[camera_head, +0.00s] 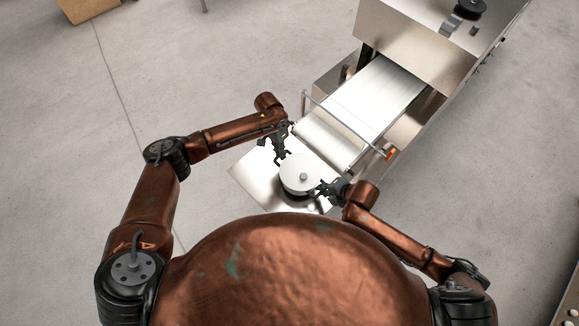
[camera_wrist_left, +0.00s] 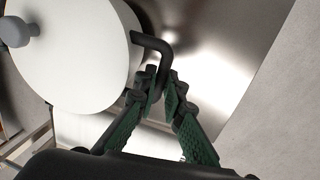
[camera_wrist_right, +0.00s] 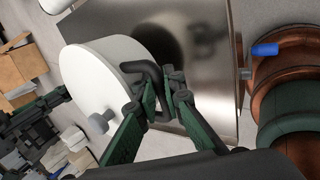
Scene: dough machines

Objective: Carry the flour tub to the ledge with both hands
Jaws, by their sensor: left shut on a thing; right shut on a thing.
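The flour tub (camera_head: 299,172) is round and white with a grey knob on its lid. In the head view it is over the shiny metal ledge (camera_head: 250,172) at the low end of the machine; whether it touches the ledge I cannot tell. My left gripper (camera_head: 281,160) is shut on a dark bent handle of the tub, also seen in the left wrist view (camera_wrist_left: 165,85). My right gripper (camera_head: 325,190) is shut on the opposite dark handle, which shows in the right wrist view (camera_wrist_right: 160,90). The tub's underside is hidden.
The dough machine's white belt (camera_head: 372,95) runs up and right from the ledge. A metal guard bar with an orange end (camera_head: 390,154) crosses the belt close behind the tub. A cardboard box (camera_head: 88,8) lies far left. The floor to the left is clear.

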